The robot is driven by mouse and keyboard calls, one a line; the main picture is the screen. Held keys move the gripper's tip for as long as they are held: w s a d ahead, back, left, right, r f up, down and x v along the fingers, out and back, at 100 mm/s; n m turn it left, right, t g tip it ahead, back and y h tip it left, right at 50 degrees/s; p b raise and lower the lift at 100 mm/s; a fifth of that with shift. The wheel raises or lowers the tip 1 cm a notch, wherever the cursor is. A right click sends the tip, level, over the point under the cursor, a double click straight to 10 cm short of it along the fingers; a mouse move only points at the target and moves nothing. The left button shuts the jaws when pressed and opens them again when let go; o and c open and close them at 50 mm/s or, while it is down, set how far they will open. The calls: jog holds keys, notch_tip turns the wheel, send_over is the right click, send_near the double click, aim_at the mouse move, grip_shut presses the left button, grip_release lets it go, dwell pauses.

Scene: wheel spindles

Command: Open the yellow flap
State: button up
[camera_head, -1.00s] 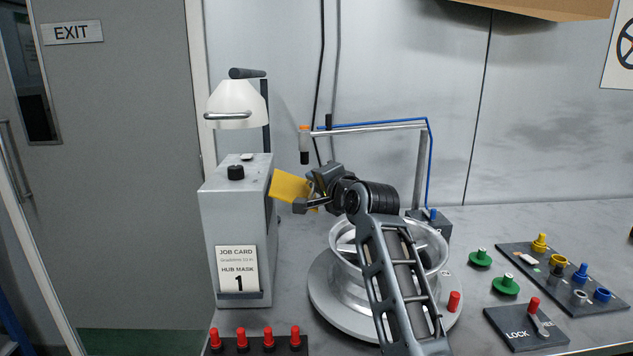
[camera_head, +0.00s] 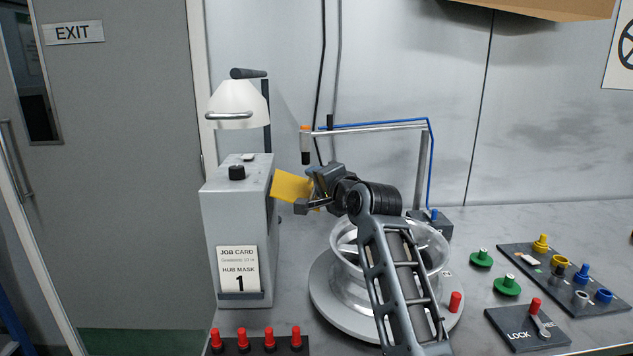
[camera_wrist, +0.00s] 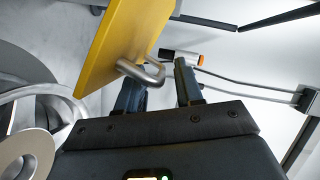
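The yellow flap (camera_head: 291,186) sticks out from the right side of the grey job-card box (camera_head: 237,210), tilted away from it. In the wrist view the flap (camera_wrist: 122,40) fills the upper left, with a bent metal handle (camera_wrist: 140,72) on its face. My gripper (camera_head: 308,199) is at the flap's right end. In the wrist view its two fingers (camera_wrist: 157,76) stand apart, with the handle's bend at the gap between their tips. A gap shows between the handle and the right finger; contact with the left finger is unclear. The box's opening is mostly hidden.
A silver wheel (camera_head: 425,240) on a round turntable lies below my arm. A metal arm with a blue hose (camera_head: 370,127) spans behind my gripper. A white lamp (camera_head: 236,104) stands above the box. Red-topped pegs (camera_head: 269,338) stand at the front edge.

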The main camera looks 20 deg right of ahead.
jog(key=s+r+b, duration=0.1)
jog(key=s, duration=0.6)
jog(key=shift+d, duration=0.15)
jog(key=shift+s, duration=0.15)
